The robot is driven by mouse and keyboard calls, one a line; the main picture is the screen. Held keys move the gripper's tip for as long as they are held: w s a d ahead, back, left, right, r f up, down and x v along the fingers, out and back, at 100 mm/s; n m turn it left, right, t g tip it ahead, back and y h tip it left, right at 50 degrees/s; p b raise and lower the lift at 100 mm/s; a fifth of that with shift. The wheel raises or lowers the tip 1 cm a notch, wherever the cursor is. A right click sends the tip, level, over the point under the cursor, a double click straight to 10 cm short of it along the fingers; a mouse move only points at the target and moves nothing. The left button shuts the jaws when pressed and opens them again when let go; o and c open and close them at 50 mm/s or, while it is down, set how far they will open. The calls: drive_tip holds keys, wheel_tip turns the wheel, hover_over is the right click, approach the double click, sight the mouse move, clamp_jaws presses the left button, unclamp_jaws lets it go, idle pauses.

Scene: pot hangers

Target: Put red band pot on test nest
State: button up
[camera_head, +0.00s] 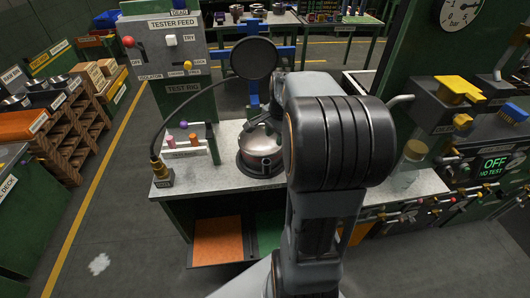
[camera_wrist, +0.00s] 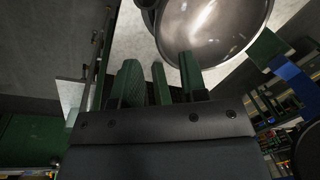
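A shiny metal pot (camera_head: 260,148) stands on a dark round base (camera_head: 258,170) on the test rig counter, left of my arm. No red band can be made out on it. In the wrist view a rounded metal pot (camera_wrist: 210,35) fills the top, just beyond the green fingers. My gripper (camera_wrist: 161,75) shows there as green fingers with a thin green piece between them. Whether they grip anything, or touch the pot, cannot be told. In the head view my arm hides most of the gripper.
The grey TESTER FEED panel (camera_head: 172,45) stands left of the pot, above the TEST RIG sign (camera_head: 183,88). A black hose curves to a small block (camera_head: 160,176). A glass jar (camera_head: 408,160) stands right of my arm. Floor lies open at the left front.

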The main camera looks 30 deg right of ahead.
drive_tip(key=s+a+n+t, duration=0.1)
drive_tip(key=s+a+n, duration=0.4)
drive_tip(key=a+n, duration=0.3)
drive_tip(key=s+a+r+n+t, duration=0.1)
drive_tip(key=s+a+n, duration=0.4)
drive_tip(key=a+n, duration=0.3)
drive_tip(key=a, duration=0.3)
drive_tip(key=shift+s+r, duration=0.2)
drive_tip(key=shift+s, duration=0.1)
drive_tip(key=shift+a, duration=0.2)
